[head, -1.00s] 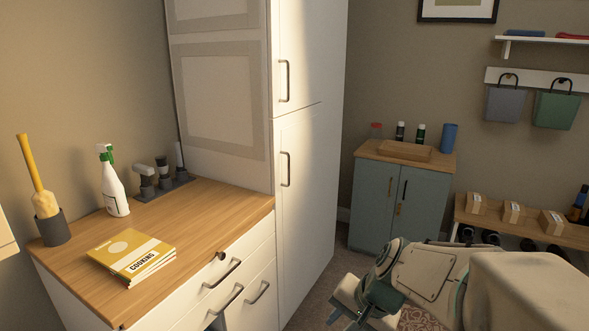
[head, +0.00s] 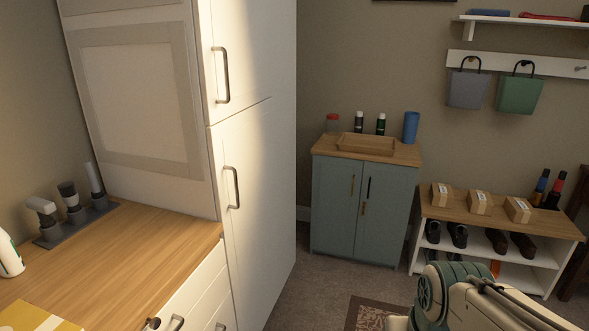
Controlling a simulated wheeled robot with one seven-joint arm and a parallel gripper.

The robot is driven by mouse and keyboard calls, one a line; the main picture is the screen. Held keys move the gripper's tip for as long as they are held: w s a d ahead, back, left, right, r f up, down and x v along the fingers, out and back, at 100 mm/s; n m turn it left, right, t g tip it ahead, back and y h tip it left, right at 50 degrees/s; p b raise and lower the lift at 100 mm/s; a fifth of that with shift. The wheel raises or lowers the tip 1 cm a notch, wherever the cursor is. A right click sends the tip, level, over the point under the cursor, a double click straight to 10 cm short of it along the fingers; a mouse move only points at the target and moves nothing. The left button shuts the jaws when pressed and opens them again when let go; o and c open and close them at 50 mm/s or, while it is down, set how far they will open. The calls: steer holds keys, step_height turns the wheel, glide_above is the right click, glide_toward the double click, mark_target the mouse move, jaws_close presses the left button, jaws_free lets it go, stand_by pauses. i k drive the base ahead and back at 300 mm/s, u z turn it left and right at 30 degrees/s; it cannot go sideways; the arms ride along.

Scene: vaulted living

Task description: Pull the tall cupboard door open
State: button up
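The tall white cupboard (head: 280,170) stands left of the middle in the head view. Its upper door (head: 250,55) and lower door (head: 255,215) both look shut, split by a thin slanting seam. The upper door has a dark vertical bar handle (head: 223,75) near its left edge. The lower door has a similar handle (head: 234,188) near its upper left. Part of my arm shows at the bottom right, apart from the cupboard. My gripper is out of view.
A wooden counter (head: 125,258) with drawers adjoins the cupboard on the left. A blue-grey cabinet (head: 335,215) and a shoe bench (head: 430,209) stand beyond on the right. Carpeted floor (head: 315,285) with a patterned rug (head: 368,312) lies open before them.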

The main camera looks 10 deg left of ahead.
mark_target(241, 145)
steer(key=u, duration=0.2)
steer(key=i, duration=1.15)
steer(key=u, duration=0.65)
